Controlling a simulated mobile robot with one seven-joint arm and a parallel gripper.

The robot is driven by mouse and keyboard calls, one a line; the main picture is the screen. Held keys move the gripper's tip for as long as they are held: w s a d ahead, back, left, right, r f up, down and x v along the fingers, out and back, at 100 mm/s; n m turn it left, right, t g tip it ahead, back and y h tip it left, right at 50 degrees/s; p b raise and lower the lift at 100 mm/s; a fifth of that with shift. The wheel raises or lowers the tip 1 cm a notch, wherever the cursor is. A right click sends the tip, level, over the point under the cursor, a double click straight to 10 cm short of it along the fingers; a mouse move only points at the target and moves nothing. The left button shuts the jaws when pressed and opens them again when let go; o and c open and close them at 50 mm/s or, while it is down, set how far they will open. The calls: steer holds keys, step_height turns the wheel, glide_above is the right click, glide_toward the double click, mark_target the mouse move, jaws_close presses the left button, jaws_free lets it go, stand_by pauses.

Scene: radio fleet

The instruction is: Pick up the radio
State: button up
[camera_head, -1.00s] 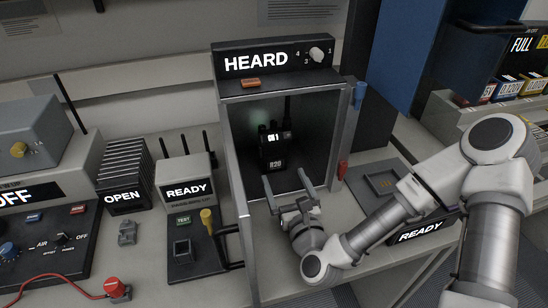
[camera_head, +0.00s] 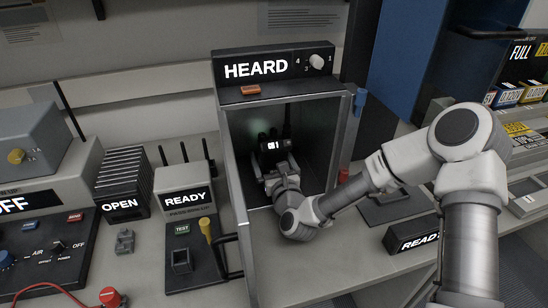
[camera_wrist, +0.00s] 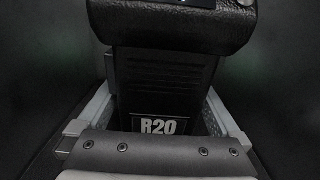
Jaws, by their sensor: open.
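The black radio (camera_head: 273,146) stands upright inside the open-fronted box under the HEARD sign. Its lit display reads 1, and its lower part is hidden behind my gripper in the head view. In the wrist view the radio (camera_wrist: 165,75) fills the middle, with its R20 label low on the body. My gripper (camera_wrist: 158,115) is open, with one finger on each side of the radio's body. I cannot tell whether either finger touches it. In the head view my gripper (camera_head: 279,180) is inside the box.
The box (camera_head: 352,135) has side walls close around my arm. A READY unit (camera_head: 186,185) with a yellow-topped lever stands to the left. An OPEN rack (camera_head: 122,180) stands further left.

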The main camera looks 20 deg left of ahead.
steer(key=c, duration=1.4)
jaws_close()
steer(key=shift+r, duration=0.1)
